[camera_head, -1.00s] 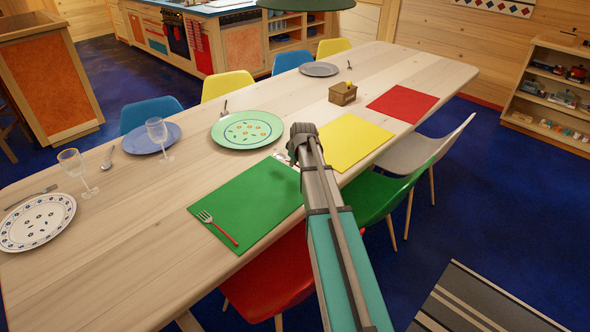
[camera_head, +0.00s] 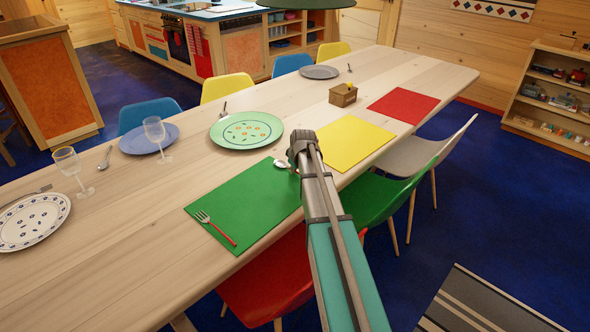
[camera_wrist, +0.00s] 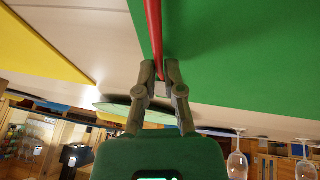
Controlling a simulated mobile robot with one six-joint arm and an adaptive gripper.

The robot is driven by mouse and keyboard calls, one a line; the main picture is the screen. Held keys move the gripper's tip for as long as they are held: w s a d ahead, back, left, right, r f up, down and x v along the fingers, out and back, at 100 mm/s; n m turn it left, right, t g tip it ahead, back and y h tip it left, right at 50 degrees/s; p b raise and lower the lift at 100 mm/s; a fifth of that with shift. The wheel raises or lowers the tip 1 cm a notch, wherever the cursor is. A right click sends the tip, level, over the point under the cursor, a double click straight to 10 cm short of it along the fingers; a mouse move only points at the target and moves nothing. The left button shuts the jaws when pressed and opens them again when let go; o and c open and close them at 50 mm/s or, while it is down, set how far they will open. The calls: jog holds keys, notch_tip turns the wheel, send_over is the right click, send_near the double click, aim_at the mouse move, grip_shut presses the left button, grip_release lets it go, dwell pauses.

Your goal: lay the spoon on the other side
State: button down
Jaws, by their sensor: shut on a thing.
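The green placemat (camera_head: 243,206) lies on the wooden table's near side. A fork with a red handle (camera_head: 216,228) lies on its left part. The spoon's silver bowl (camera_head: 281,163) shows at the mat's far right corner, beside my gripper (camera_head: 295,166). In the wrist view my gripper (camera_wrist: 161,72) is shut on the spoon's red handle (camera_wrist: 155,30), close to the border between green mat and bare wood. The arm hides most of the spoon in the head view. I cannot tell whether the spoon touches the mat.
A yellow placemat (camera_head: 345,143) lies to the right, then a red one (camera_head: 403,103). A green-rimmed plate (camera_head: 246,131) is just beyond the gripper. A small wooden box (camera_head: 343,95) and wine glasses (camera_head: 155,133) stand on the table. Bare wood lies left of the green mat.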

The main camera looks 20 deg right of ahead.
jog(key=shift+f, duration=0.1)
jog(key=c, duration=0.8)
grip_release()
jog(key=shift+o, duration=0.2)
jog(key=shift+r, duration=0.2)
jog(key=p+v, duration=1.1)
jog(key=v, duration=0.1)
jog(key=shift+f, duration=0.1)
jog(key=s+a+f+m+g, duration=0.1)
jog(key=s+a+m+g, duration=0.3)
jog(key=s+a, duration=1.7)
jog(key=shift+a+f+m+g, duration=0.4)
jog(key=shift+a+g, duration=0.1)
jog(key=shift+a, duration=0.15)
